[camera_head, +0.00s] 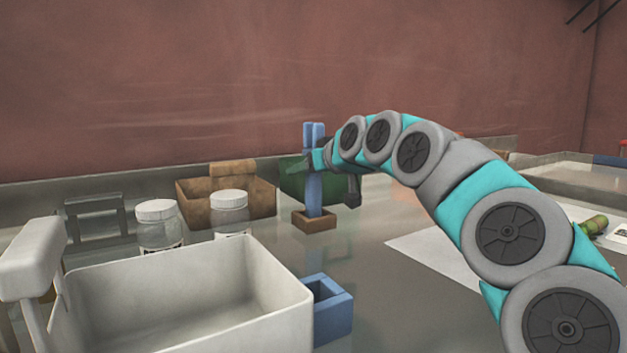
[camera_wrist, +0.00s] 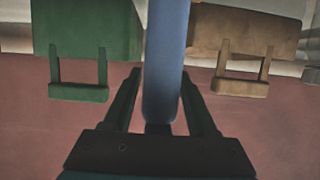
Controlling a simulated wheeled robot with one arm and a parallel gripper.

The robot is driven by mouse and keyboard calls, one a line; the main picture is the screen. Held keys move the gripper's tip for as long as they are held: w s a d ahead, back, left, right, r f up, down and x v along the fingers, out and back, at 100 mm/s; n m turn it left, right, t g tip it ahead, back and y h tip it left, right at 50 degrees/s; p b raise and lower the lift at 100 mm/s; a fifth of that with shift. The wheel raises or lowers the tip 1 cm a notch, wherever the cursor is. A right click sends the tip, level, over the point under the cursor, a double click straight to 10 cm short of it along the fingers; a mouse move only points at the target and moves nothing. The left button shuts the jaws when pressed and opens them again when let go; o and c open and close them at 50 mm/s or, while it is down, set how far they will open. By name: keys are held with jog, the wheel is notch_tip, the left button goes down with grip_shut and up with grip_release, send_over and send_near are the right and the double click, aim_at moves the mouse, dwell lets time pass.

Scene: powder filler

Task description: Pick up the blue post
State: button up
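The blue post (camera_head: 314,187) stands upright in a small brown square holder (camera_head: 314,222) on the grey table in the head view. Its top looks split in two. In the wrist view the blue post (camera_wrist: 165,60) runs down between the two dark fingers of my gripper (camera_wrist: 160,72). The fingers are spread on either side of it, with a gap on the left; the right finger is very close, and I cannot tell whether it touches. In the head view my gripper is at the post's upper part, and its fingers are hard to make out.
Two white-lidded jars (camera_head: 158,226) (camera_head: 229,211), a white container (camera_head: 200,300) and an empty blue square holder (camera_head: 332,312) are nearer. White paper (camera_head: 440,250) lies to the right.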

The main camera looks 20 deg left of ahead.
grip_shut()
jog(key=shift+r, duration=0.2)
dwell(0.6)
